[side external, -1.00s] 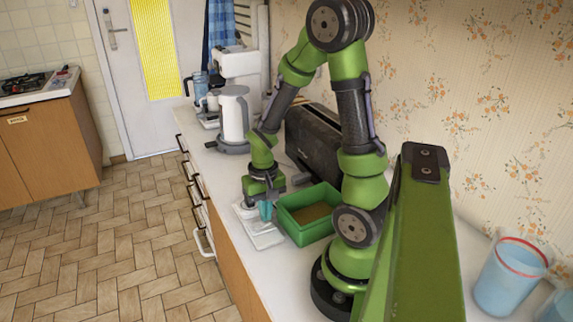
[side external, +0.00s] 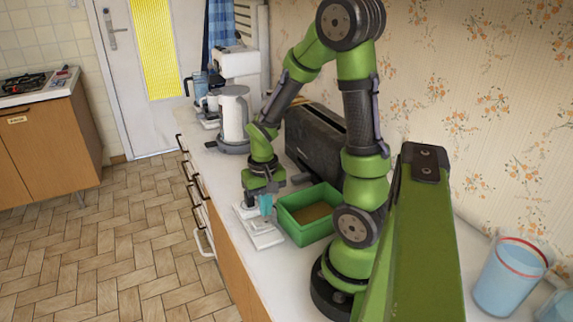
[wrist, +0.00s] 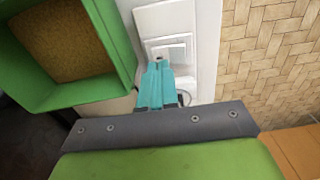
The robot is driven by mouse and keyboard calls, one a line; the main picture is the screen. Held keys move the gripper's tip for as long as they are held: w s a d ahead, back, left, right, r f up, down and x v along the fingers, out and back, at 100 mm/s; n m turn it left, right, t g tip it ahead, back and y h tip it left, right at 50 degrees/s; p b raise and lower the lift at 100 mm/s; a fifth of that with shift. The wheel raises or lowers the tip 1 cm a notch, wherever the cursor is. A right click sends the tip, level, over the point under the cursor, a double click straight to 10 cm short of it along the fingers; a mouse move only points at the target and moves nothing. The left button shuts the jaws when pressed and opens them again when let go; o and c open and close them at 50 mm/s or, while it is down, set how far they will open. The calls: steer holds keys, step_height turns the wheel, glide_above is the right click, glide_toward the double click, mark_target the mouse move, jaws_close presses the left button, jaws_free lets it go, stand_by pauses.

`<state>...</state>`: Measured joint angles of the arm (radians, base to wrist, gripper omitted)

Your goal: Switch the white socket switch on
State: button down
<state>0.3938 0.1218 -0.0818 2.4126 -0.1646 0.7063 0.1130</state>
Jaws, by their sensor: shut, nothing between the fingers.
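The white socket switch (wrist: 170,22) lies flat on the white counter; its square rocker shows just ahead of my fingertips in the wrist view. In the side external view the white socket unit (side external: 263,236) lies near the counter's front edge, partly hidden by my gripper. My gripper (side external: 265,212) points down over it with its teal fingers closed together and empty. In the wrist view my gripper (wrist: 158,64) has its tips at the near edge of the rocker; I cannot tell whether they touch. I cannot tell the rocker's state.
A green tray (side external: 292,228) with a brown bottom stands right beside the socket unit. A dark toaster-like box (side external: 316,140) and a white kettle (side external: 233,118) stand behind. The counter edge and floor (wrist: 272,55) lie close on the other side. A blue cup (side external: 510,277) is far right.

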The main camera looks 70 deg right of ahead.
mark_target(266, 223)
steer(key=shift+r, duration=2.25)
steer(key=a+r+n+t+y, duration=0.2)
steer(key=a+r+n+t, duration=0.3)
steer(key=a+r, duration=0.9)
steer(key=shift+a+r+t, duration=0.4)
steer(key=shift+a+t, duration=0.25)
steer(key=shift+t, duration=0.45)
